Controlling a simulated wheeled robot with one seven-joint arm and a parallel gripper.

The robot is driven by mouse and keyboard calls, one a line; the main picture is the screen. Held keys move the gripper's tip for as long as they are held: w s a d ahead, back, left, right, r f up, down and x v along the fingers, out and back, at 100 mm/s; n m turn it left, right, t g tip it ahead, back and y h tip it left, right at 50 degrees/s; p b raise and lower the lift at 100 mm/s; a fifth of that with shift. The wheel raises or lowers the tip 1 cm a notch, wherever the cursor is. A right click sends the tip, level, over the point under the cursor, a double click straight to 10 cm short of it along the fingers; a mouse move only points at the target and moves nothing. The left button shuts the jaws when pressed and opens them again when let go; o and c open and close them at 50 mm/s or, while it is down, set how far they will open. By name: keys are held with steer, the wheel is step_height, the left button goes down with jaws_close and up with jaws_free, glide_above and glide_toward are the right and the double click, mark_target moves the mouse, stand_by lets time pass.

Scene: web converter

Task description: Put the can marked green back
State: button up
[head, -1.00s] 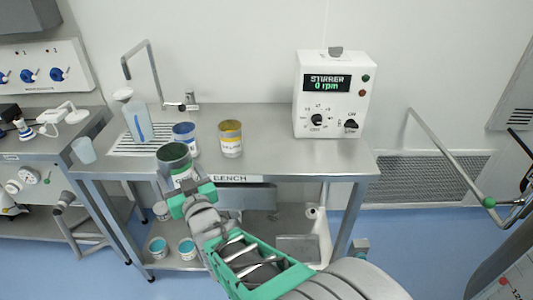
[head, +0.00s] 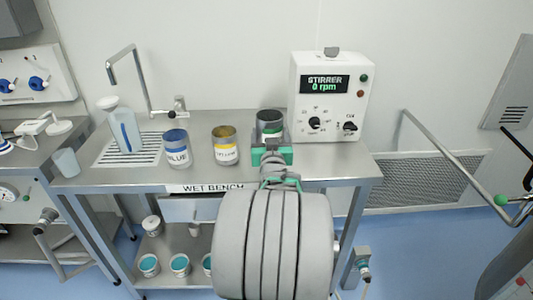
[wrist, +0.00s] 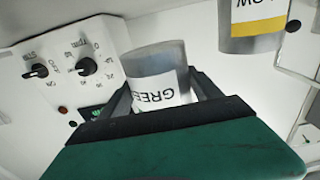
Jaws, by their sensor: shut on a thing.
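The can marked green (head: 269,121) is at the right end of the row of cans on the wet bench, close to the stirrer. In the wrist view, the green can (wrist: 158,78) shows part of its label, "GREE", between my fingers. My gripper (head: 271,150) is shut on this can from the front. It also fills the lower part of the wrist view (wrist: 165,95). I cannot tell whether the can's base touches the bench top; my gripper hides it.
The yellow can (head: 225,146) stands left of my gripper, and the blue can (head: 177,149) farther left. The stirrer box (head: 331,98) stands close on the right. A wash bottle (head: 122,124) and a tap (head: 178,107) are at the left. Several small pots sit on the lower shelf.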

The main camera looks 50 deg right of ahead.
steer(key=f, duration=0.1)
steer(key=w+d+f+b, duration=0.1)
steer(key=d+f, duration=0.1)
steer(key=shift+w+d+f, duration=0.15)
steer(key=shift+w+f, duration=0.2)
steer(key=shift+f, duration=0.05)
steer(key=f, duration=0.1)
steer(key=f+b, duration=0.1)
steer(key=f, duration=0.1)
steer(key=shift+w+d, duration=0.15)
steer(key=shift+w, duration=0.05)
steer(key=shift+f+b, duration=0.35)
steer(key=shift+b, duration=0.05)
steer(key=o, duration=1.9)
steer(key=shift+r, duration=0.2)
steer(key=v, duration=1.2)
steer(key=shift+b, duration=0.3)
